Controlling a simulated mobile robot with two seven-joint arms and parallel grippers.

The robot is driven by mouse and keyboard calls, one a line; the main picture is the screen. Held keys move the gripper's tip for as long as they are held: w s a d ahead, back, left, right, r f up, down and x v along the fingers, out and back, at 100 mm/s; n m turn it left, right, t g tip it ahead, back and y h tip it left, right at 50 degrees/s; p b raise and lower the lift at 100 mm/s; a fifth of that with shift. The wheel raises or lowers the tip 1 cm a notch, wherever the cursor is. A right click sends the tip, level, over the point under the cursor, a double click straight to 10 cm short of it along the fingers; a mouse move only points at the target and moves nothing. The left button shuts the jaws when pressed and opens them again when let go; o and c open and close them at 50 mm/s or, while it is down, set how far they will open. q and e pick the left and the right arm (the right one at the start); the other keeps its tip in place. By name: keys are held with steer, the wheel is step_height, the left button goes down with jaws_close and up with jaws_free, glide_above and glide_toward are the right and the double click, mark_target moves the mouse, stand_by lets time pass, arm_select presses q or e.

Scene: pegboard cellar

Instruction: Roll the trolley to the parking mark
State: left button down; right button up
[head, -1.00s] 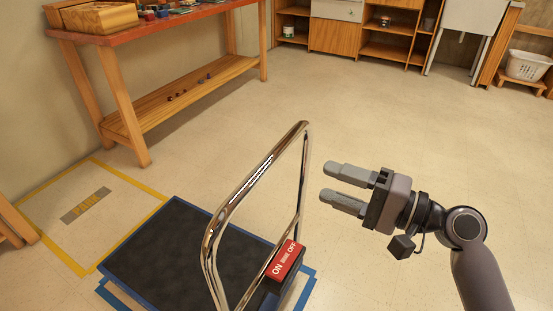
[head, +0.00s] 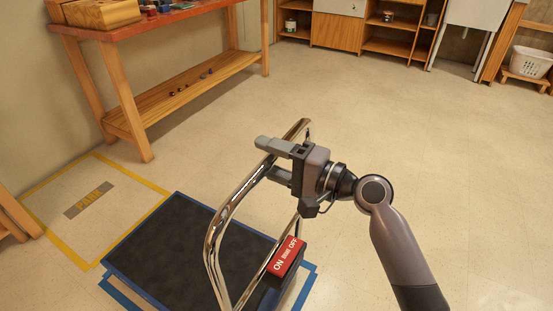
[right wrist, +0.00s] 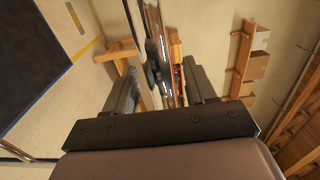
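The trolley has a black deck (head: 170,250) with a blue edge, a chrome handle (head: 232,212) and a red ON/OFF brake label (head: 286,257). The parking mark is a yellow floor outline (head: 69,250) with a lettered plate (head: 88,199), left of the trolley. My right gripper (head: 268,160) is at the upper part of the handle, its fingers apart on either side of the bar. In the right wrist view the chrome bar (right wrist: 153,45) runs between the open fingers with gaps showing. My left gripper is not in view.
A red-topped wooden workbench (head: 130,25) stands along the left wall behind the mark. Blue tape (head: 122,294) lies on the floor around the trolley. Shelves (head: 390,45) and a white basket (head: 530,62) stand at the back. The middle floor is clear.

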jaws_close()
steer(key=shift+f, duration=0.15)
stand_by(1.1)
